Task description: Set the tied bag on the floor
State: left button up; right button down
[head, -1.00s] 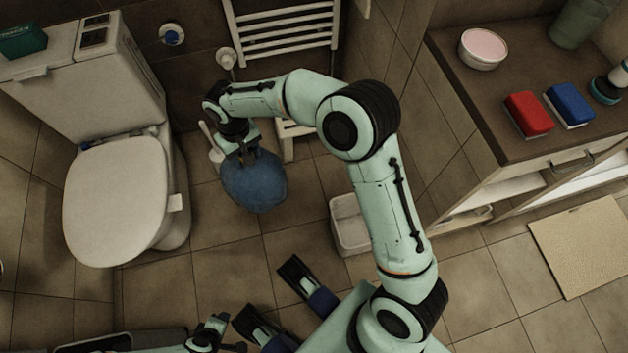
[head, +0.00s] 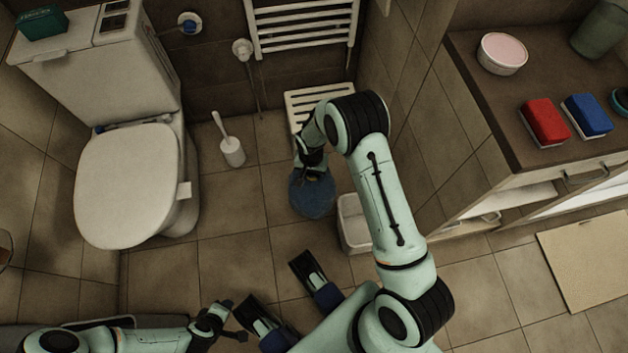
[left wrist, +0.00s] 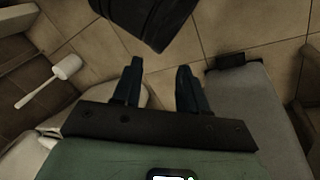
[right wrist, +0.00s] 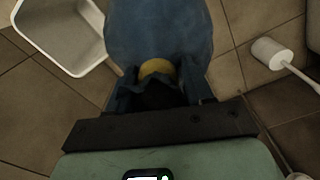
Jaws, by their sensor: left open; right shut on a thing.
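The tied bag (head: 312,196) is dark blue and rounded, and hangs below my right gripper (head: 311,168) in the head view, between the white bin and the toilet brush. In the right wrist view the blue bag (right wrist: 160,35) fills the space past the fingers, with a yellow tie (right wrist: 157,69) at its neck. My right gripper (right wrist: 160,98) is shut on the bag's neck. I cannot tell whether its bottom touches the tiled floor (head: 235,262). My left gripper (left wrist: 160,88) is open and empty in the left wrist view.
A white bin (head: 354,226) stands just right of the bag. A slatted stool (head: 318,104) is behind it. A toilet brush (head: 232,150) and the toilet (head: 130,185) are to the left. A counter (head: 490,90) is at the right. Floor left of the bag is clear.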

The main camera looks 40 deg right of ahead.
notch_tip(320, 180, down, 5)
jog(key=shift+f+b, duration=0.2)
jog(key=shift+b, duration=0.45)
notch_tip(320, 180, down, 2)
jog(key=shift+f+b, duration=0.15)
jog(key=shift+b, duration=0.15)
notch_tip(320, 180, down, 13)
jog(key=b, duration=0.4)
pick_arm(q)
jog(key=s+a+f+n+g+b, duration=0.1)
jog(key=s+f+g, duration=0.3)
jog(key=s+f, duration=0.6)
jog(key=shift+s+a+f, duration=0.25)
jog(key=shift+s+a, duration=0.05)
jog(key=shift+a, duration=0.6)
pick_arm(e)
notch_tip(320, 180, down, 4)
jog(key=shift+w+f, duration=0.1)
